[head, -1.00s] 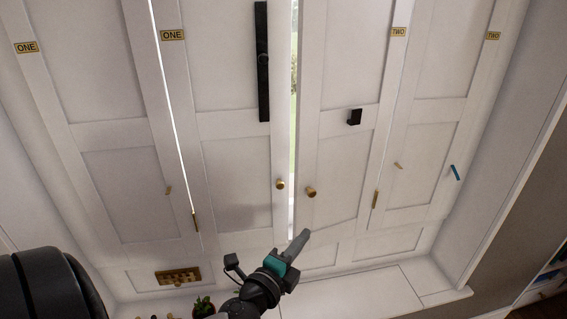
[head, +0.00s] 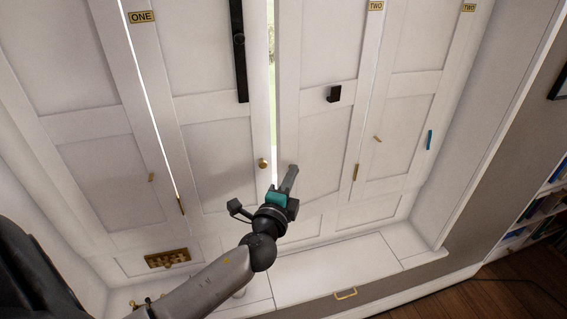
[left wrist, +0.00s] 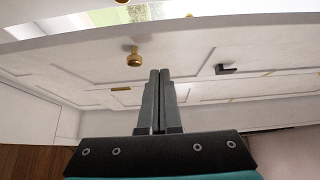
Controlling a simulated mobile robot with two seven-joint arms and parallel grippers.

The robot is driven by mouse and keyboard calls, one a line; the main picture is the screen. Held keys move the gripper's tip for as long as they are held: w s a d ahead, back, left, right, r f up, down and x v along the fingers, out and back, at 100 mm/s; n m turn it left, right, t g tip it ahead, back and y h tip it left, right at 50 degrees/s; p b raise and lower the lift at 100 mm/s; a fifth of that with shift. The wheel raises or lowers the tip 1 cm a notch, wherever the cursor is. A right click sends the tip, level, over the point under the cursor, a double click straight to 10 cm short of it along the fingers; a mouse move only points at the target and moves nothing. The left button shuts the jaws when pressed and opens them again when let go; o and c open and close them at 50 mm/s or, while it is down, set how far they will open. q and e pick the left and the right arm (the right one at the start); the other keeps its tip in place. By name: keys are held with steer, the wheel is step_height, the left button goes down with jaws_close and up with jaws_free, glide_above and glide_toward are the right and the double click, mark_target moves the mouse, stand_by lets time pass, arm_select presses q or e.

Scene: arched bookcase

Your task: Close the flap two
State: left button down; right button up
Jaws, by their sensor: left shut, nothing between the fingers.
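The flap marked two (head: 312,50) is a white panelled shutter right of the middle gap, with a TWO plate (head: 376,6) at its hinge side and a black block-like catch (head: 334,94). A narrow bright gap separates it from the flap marked one (head: 215,110). My left gripper (head: 291,170) is shut and empty, its fingers near flap two's gap-side edge, over where its brass knob was visible. In the left wrist view a brass knob (left wrist: 134,58) is left of the shut fingers (left wrist: 160,75), apart from them in the picture. Contact with the flap is unclear. My right gripper is not visible.
A second panel with a TWO plate (head: 469,7) and a blue handle (head: 430,140) stands further right. A white window seat (head: 325,270) lies below. A brass grid-like fitting (head: 168,258) is low at left. Bookshelves (head: 540,215) stand at far right.

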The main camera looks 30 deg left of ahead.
mark_target(287, 156)
arm_select(q)
steer(key=shift+w+a, duration=0.6)
steer(key=shift+a, duration=0.35)
steer(key=shift+w+a, duration=0.55)
steer(key=shift+a, duration=0.35)
steer(key=shift+w+a, duration=0.15)
steer(key=shift+a, duration=0.1)
steer(key=shift+m+h, duration=0.6)
steer(key=shift+h, duration=0.3)
steer(key=w+a+b, duration=0.1)
steer(key=a, duration=0.2)
steer(key=w+a+b, duration=0.1)
steer(key=a, duration=0.1)
steer(key=shift+w+r+b, duration=0.2)
steer(key=shift+w+b, duration=0.1)
steer(key=shift+w, duration=0.05)
